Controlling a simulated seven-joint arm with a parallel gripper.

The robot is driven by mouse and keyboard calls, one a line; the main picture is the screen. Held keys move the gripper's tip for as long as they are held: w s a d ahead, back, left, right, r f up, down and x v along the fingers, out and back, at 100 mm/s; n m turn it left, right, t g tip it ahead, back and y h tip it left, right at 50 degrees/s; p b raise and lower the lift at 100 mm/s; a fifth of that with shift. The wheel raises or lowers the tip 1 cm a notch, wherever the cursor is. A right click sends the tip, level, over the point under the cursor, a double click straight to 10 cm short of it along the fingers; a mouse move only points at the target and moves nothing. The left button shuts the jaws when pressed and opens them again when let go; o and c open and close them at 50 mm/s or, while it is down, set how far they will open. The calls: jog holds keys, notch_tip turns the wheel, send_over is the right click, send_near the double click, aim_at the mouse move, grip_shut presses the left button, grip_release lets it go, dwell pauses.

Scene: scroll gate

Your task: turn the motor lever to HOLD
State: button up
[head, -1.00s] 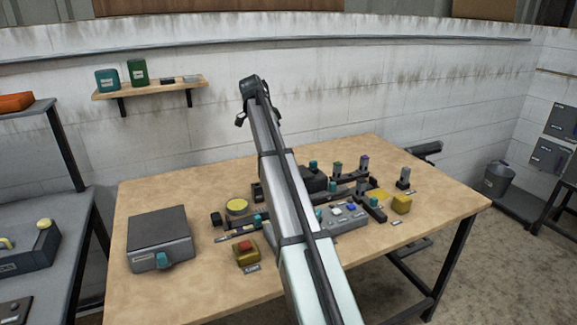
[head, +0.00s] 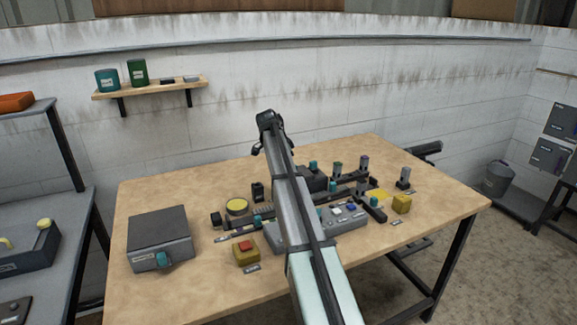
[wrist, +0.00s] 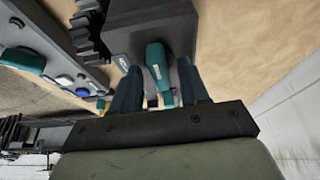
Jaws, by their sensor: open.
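In the wrist view a teal lever (wrist: 158,72) with a small pale label stands out from a dark grey box (wrist: 172,28), which looks like the motor housing. In the head view this seems to be the dark box (head: 313,183) with a teal handle (head: 313,166) behind my arm. My gripper (wrist: 160,88) is open, with one finger on either side of the lever in the picture. I cannot tell whether a finger touches it. The lever's label is too small to read.
A button panel (head: 348,219) lies just in front, and its buttons (wrist: 66,80) show at left in the wrist view. A toothed rack (wrist: 86,35) is beside the dark box. A grey box with a teal handle (head: 160,238) and a red button (head: 246,246) stand left.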

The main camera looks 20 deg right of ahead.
grip_shut()
dwell(0.4)
jog(key=shift+s+n, duration=0.1)
jog(key=shift+n, duration=0.2)
jog(key=n+t, duration=0.1)
jog(key=n, duration=0.1)
jog(key=shift+s+f+n, duration=0.1)
jog(key=shift+s+n, duration=0.05)
jog(key=shift+n, duration=0.25)
jog(key=n+t, duration=0.1)
jog(key=n, duration=0.1)
jog(key=n+t+y, duration=0.1)
jog(key=n, duration=0.2)
jog(key=shift+s+d, duration=0.15)
jog(key=n, duration=0.2)
jog(key=n+t+y, duration=0.1)
jog(key=n, duration=0.1)
jog(key=shift+d+n+y, duration=0.1)
jog(key=shift+n+y, duration=0.2)
jog(key=shift+n, duration=0.1)
jog(key=shift+d+n+y, duration=0.1)
jog(key=shift+n+y, duration=0.8)
jog(key=shift+n, duration=1.4)
